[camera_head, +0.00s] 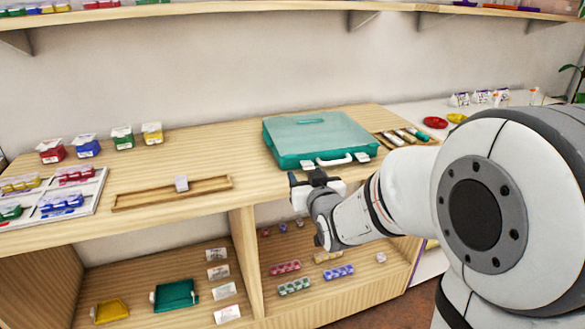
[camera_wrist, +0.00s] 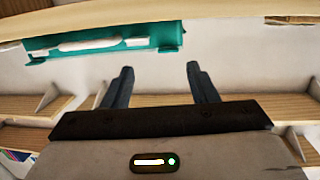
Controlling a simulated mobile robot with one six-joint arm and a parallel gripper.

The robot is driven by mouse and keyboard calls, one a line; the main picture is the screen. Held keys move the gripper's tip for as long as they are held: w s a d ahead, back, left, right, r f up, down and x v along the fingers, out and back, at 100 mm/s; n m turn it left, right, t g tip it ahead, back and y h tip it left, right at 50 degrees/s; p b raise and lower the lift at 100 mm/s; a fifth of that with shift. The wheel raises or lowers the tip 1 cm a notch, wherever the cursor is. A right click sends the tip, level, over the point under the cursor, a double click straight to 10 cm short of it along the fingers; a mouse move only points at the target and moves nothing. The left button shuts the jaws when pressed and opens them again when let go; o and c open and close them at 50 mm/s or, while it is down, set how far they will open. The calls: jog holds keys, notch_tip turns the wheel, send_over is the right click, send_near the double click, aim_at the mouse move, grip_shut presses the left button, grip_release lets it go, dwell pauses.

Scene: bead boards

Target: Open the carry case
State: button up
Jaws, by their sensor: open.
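The carry case (camera_head: 318,132) is teal with a paler lid and lies flat on the wooden worktop, its lid down. Its white handle (camera_head: 335,160) is on the front side, between two white latches (camera_head: 307,164) (camera_head: 361,157). I cannot tell whether the latches are fastened. My gripper (camera_head: 311,178) is open and empty, just in front of the case near the left latch and apart from it. In the wrist view, the case (camera_wrist: 170,35) and its handle (camera_wrist: 90,42) are at the upper left, beyond the open gripper (camera_wrist: 158,70).
A wooden tray (camera_head: 130,201) with a small pale block lies left of the case. Several bead boxes (camera_head: 122,137) and a white tray (camera_head: 98,192) stand farther left. Tube-like items (camera_head: 403,137) lie close to the right. Shelves below hold small items.

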aim_at(292, 158)
jog(key=shift+t+y, duration=0.4)
jog(key=shift+t, duration=0.3)
jog(key=shift+a+x, duration=0.2)
jog(key=shift+x, duration=2)
jog(key=shift+a+x, duration=0.2)
jog(key=shift+x, duration=2)
jog(key=shift+s, duration=0.1)
